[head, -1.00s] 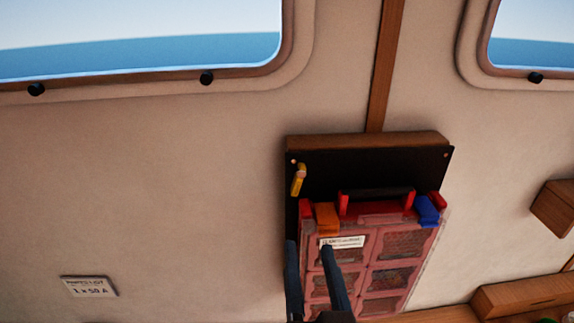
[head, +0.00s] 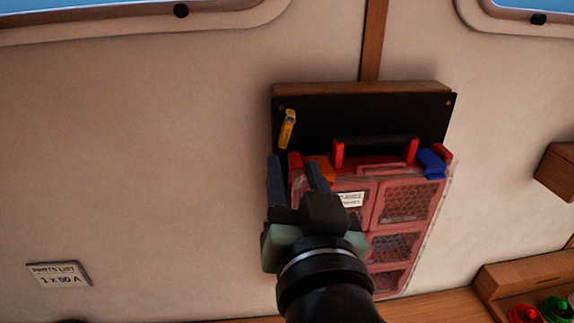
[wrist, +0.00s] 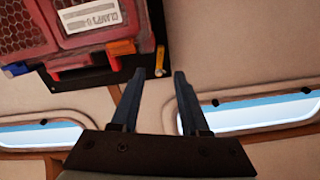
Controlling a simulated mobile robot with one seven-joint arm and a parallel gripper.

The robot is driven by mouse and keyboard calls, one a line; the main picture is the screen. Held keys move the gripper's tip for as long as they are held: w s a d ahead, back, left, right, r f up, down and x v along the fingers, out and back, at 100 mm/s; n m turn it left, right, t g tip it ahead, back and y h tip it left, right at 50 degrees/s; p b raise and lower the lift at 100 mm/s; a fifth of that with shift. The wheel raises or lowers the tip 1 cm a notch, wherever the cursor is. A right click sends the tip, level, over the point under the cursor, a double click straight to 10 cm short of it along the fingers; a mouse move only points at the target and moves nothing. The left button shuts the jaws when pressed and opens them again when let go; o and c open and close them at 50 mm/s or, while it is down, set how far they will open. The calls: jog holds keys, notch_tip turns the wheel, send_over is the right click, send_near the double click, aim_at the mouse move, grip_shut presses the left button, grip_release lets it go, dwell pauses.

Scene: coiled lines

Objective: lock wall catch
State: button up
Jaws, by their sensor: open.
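A yellow wall catch (head: 288,128) sits near the upper left corner of a black wall plate (head: 365,112). It stands nearly upright, leaning slightly, and shows edge-on in the wrist view (wrist: 160,58). A red case (head: 407,203) with clear windows hangs against the plate, with a black handle, an orange latch (wrist: 121,47) and a blue latch (head: 431,163). My gripper (head: 294,165) is open and empty, its fingers just below the catch in the head view. In the wrist view its fingertips (wrist: 160,74) lie on either side of the catch's line; I cannot tell contact.
A parts list label (head: 59,274) is on the wall at left. A wooden block (head: 556,182) juts out at right.

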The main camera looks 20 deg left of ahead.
aim_at(286, 139)
jog(key=x, duration=0.7)
jog(key=shift+w+a, duration=0.15)
jog(key=shift+w, duration=0.15)
jog(key=shift+c, duration=0.3)
grip_shut()
